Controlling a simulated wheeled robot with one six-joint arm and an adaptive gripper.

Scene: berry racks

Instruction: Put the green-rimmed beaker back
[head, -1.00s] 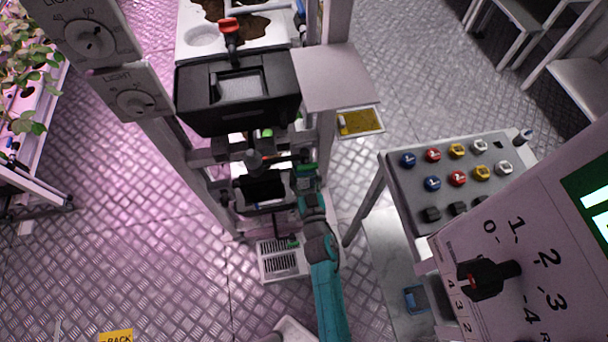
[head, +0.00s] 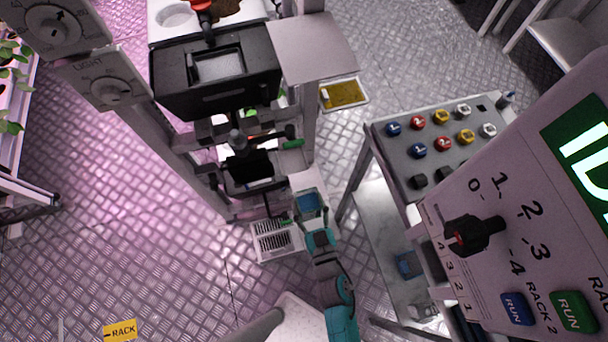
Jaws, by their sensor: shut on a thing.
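My teal arm reaches up from the bottom of the head view. My gripper (head: 302,221) is at its far end, low beside the rack's right post and just right of a white slotted tray (head: 262,256). It is shut on what appears to be the green-rimmed beaker. The fingers and the held beaker are mostly hidden and very small here. A small green edge shows left of the wrist, above the slotted tray; I cannot tell whether it is the beaker's rim. A blue panel in a pale frame (head: 311,202) lies just beyond the wrist.
The rack holds a black box (head: 217,82) with a pale shelf (head: 318,50) at its right. A yellow tray (head: 345,94) juts from the right post. A button trolley (head: 396,153) stands right. A control panel (head: 538,215) fills the near right.

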